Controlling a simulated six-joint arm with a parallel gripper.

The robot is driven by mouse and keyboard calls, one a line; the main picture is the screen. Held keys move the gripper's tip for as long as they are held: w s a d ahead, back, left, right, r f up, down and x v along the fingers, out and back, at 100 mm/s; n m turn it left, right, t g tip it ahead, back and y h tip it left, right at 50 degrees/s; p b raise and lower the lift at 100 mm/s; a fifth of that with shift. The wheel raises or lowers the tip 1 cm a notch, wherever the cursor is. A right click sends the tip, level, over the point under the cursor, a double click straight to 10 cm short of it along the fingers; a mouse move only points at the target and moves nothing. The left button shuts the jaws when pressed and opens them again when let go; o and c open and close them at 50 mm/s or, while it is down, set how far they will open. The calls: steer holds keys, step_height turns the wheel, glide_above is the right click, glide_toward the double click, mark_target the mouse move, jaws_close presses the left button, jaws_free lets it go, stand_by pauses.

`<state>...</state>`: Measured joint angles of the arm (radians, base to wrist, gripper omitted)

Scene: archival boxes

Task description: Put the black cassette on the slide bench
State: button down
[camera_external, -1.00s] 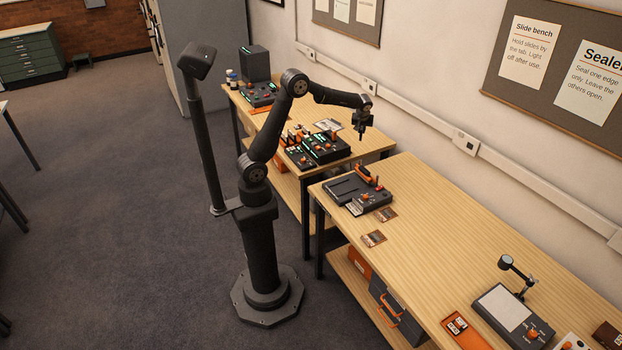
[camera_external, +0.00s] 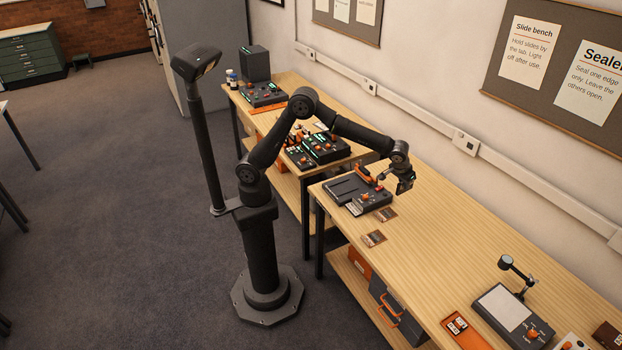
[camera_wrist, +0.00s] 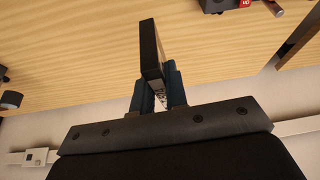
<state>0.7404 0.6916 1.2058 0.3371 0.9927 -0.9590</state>
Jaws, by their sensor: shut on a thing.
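My gripper (camera_external: 405,182) is over the near wooden table, just right of the sealer-like device. In the wrist view, its two dark blue fingers (camera_wrist: 157,80) are shut on the black cassette (camera_wrist: 151,45), a thin dark slab that stands out beyond the fingertips. In the outside view, the cassette is too small and dark to tell from the gripper. A flat device with a pale panel (camera_external: 502,305), orange knob and round lens on a stand (camera_external: 506,262) sits at the lower right; it looks like the slide bench. My gripper is far from it.
A dark device with a red-orange lever (camera_external: 345,190) stands at the near table's left end, with two small brown cards (camera_external: 373,239) beside it. An orange tray (camera_external: 460,328) lies left of the pale-panel device. The middle of the table (camera_external: 450,240) is clear.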

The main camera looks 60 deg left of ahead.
steer(key=s+d, duration=0.3)
steer(key=d, duration=0.1)
glide_toward(409, 209)
steer(key=shift+w+a+r+m, duration=0.15)
steer(key=shift+w+m, duration=0.05)
steer(key=shift+w, duration=0.25)
steer(key=shift+w+a+r+m, duration=0.1)
steer(key=shift+w+m, duration=0.1)
steer(key=shift+w, duration=0.25)
steer(key=shift+f, duration=2.05)
steer(key=c, duration=1.4)
jaws_free()
steer(key=shift+f, duration=0.15)
steer(key=shift+c, duration=0.2)
steer(key=v, duration=1.2)
steer(key=shift+a+r, duration=0.2)
steer(key=shift+r, duration=0.05)
steer(key=shift+w+f, duration=0.1)
steer(key=shift+f, duration=0.05)
